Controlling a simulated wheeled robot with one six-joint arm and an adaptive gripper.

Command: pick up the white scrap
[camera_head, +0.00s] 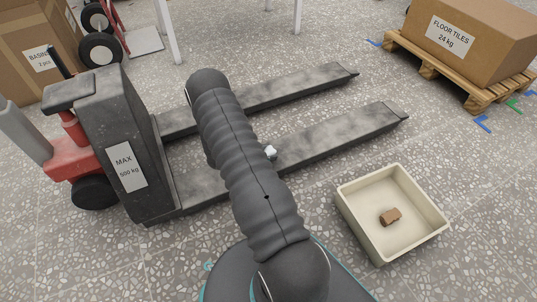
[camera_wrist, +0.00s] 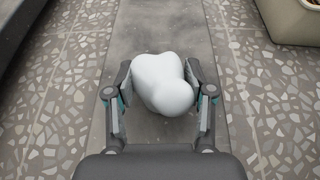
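The white scrap (camera_wrist: 165,85) is a smooth, rounded lump in the wrist view, over a dark grey fork of the pallet truck. In the head view a small part of the scrap (camera_head: 271,152) shows beside my arm, against the nearer fork (camera_head: 330,142). My gripper (camera_wrist: 158,75) has one finger on each side of the scrap, with its upper parts very close to it. I cannot tell whether the fingers press on it, or whether it rests on the fork. My gripper is hidden behind my arm in the head view.
A cream tray (camera_head: 429,236) with a brown scrap (camera_head: 390,217) in it stands on the speckled floor at right. The pallet truck's body (camera_head: 115,130) is at left. A carton (camera_head: 470,40) on a wooden pallet (camera_head: 430,63) stands at the back right.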

